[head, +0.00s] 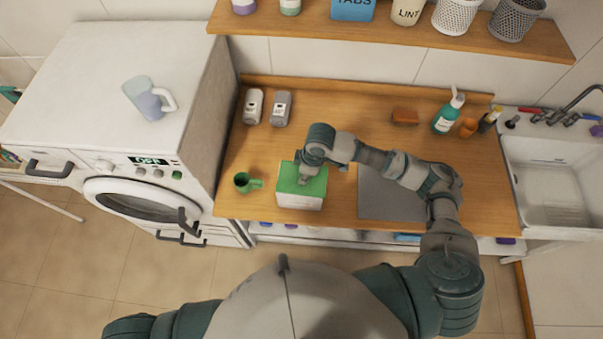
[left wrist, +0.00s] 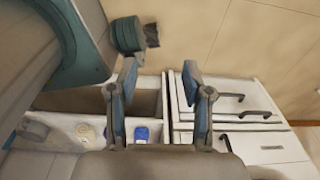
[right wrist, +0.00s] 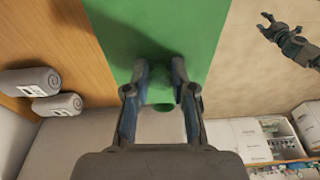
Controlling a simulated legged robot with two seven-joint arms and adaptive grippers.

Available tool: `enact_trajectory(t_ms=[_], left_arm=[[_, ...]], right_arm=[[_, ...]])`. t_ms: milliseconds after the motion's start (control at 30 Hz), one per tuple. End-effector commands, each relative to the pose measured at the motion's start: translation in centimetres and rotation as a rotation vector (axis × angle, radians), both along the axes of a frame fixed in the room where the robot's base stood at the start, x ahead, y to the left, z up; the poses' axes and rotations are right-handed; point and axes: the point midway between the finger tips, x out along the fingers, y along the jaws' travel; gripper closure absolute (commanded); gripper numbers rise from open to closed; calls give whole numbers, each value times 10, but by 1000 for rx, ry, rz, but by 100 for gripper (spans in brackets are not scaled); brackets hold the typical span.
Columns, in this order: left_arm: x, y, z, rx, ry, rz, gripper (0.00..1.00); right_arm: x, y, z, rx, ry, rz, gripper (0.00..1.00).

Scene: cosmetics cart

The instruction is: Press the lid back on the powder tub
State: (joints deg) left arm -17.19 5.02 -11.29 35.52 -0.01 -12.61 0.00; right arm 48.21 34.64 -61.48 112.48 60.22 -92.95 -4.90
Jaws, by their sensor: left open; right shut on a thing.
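The powder tub (head: 299,201) is a white box on the wooden counter, just left of a grey panel. Its green lid (head: 313,187) lies over its top; I cannot tell whether it sits flush all round. My right gripper (head: 304,179) points down at the lid and is shut on it. In the right wrist view the green lid (right wrist: 205,30) fills the upper middle, and the right fingers (right wrist: 160,80) stand either side of a green part of it. My left gripper (left wrist: 160,73) is open and empty, away from the counter; it also shows in the right wrist view (right wrist: 266,24).
A green scoop or cup (head: 246,182) stands close left of the tub. A brown block (head: 405,117) and a pump bottle (head: 447,115) are at the back right. A washer (head: 143,201) stands left, a sink (head: 555,180) right.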

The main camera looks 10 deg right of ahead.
Motion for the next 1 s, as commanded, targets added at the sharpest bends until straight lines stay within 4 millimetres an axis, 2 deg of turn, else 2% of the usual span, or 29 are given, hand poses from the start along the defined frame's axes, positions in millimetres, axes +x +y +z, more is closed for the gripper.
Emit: enact_trajectory(t_ms=[167,200,300,567,667,1000], left_arm=[[0,-6,0,-6,0,1,51],[0,-8,0,-9,0,1,51],[0,-12,0,-14,0,1,51],[0,-11,0,-13,0,-1,51],[0,-10,0,-11,0,-1,51],[0,-7,0,-8,0,-2,51]], right_arm=[[0,-2,-2,-7,4,-2,96],[0,-1,-2,-8,4,-2,71],[0,0,-3,-10,4,-2,46],[0,0,-2,-7,3,-1,46],[0,1,-1,-7,3,-1,21],[0,1,0,-6,1,-1,21]])
